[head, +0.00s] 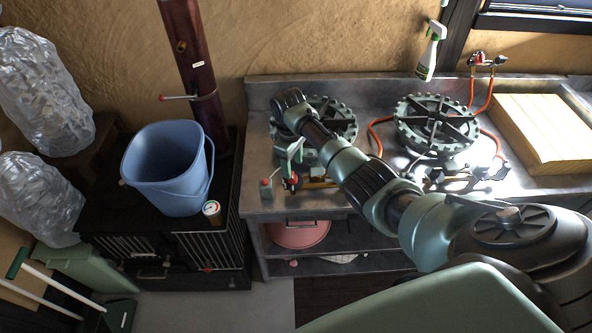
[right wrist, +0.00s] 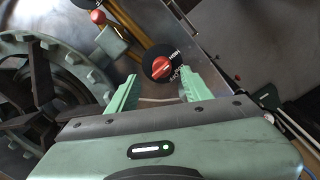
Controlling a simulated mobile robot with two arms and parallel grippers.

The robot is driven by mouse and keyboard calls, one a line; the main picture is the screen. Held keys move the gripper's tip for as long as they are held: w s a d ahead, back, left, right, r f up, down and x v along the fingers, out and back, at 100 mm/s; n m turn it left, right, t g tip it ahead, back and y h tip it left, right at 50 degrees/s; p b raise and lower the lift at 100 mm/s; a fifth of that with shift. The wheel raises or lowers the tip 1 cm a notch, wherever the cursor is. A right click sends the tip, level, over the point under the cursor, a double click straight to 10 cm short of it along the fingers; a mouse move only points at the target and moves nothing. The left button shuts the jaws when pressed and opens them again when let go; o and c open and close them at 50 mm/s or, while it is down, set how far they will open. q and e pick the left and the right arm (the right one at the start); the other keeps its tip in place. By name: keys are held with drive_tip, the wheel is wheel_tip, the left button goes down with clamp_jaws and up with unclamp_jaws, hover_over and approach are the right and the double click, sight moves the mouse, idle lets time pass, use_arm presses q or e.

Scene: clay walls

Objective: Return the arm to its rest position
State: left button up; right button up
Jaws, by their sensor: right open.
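My right arm (head: 372,187) reaches from the lower right across the stove counter (head: 262,204). Its gripper (head: 294,152) points down by the front of the left burner (head: 335,128). In the right wrist view the gripper (right wrist: 159,86) is open, with two green fingers apart and nothing held between them. A black and red stove knob (right wrist: 161,68) shows just beyond the fingertips; I cannot tell whether they touch it. My left gripper is not in view.
A second burner (head: 437,122) and a wooden board (head: 542,132) are to the right. A spray bottle (head: 430,52) hangs or stands behind. A blue bucket (head: 165,165) stands on the black stove (head: 110,215) at left.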

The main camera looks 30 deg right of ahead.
drive_tip(key=shift+r, duration=1.25)
